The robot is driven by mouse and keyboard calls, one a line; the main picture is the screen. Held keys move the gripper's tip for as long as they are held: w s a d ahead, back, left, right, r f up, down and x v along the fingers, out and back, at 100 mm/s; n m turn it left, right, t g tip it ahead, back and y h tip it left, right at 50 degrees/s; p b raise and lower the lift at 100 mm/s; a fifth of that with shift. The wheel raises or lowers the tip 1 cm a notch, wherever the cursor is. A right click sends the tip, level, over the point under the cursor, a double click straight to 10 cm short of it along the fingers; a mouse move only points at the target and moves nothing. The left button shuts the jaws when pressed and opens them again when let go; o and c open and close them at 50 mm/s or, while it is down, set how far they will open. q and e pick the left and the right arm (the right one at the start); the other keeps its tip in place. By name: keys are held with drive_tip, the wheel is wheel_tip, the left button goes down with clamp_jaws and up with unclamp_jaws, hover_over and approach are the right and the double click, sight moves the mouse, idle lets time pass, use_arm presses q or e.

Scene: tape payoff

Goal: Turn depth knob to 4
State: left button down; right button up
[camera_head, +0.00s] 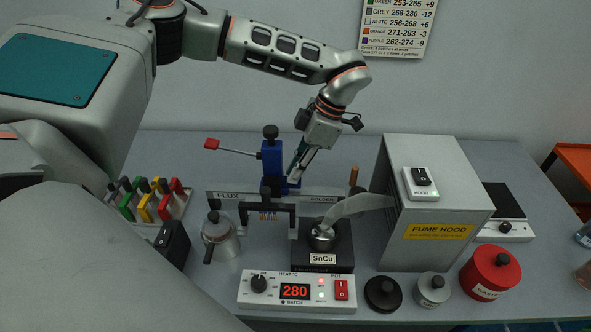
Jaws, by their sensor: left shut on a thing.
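A blue upright stand (271,165) is behind the flux and solder rail, with a black knob (270,132) on its top. No scale or number can be read at this knob, and I cannot tell for sure that it is the depth knob. My left gripper (294,178) reaches down from above on the stand's right side. Its fingers are close together at the stand's lower right, below the black top knob and apart from it. They are shut on a small part there, mostly hidden by the fingertips. My right gripper is not in view.
A red-tipped lever (212,144) sticks out left of the stand. In front are the rail (225,197), the SnCu pot (322,236) and the heat box (262,303) reading 280. The fume hood (440,180) stands to the right. Coloured-handled clips (146,198) stand left.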

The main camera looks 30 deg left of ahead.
use_arm(q)
drive_tip(key=shift+n+g+h, duration=0.3)
drive_tip(key=shift+n+h, duration=0.1)
drive_tip(key=shift+n, duration=0.8)
drive_tip(key=shift+w, duration=0.1)
drive_tip(key=c, duration=2)
unclamp_jaws()
drive_tip(key=shift+c, duration=0.2)
drive_tip(key=v, duration=1.2)
drive_tip(key=shift+a+r, duration=0.1)
drive_tip(key=shift+a, duration=0.05)
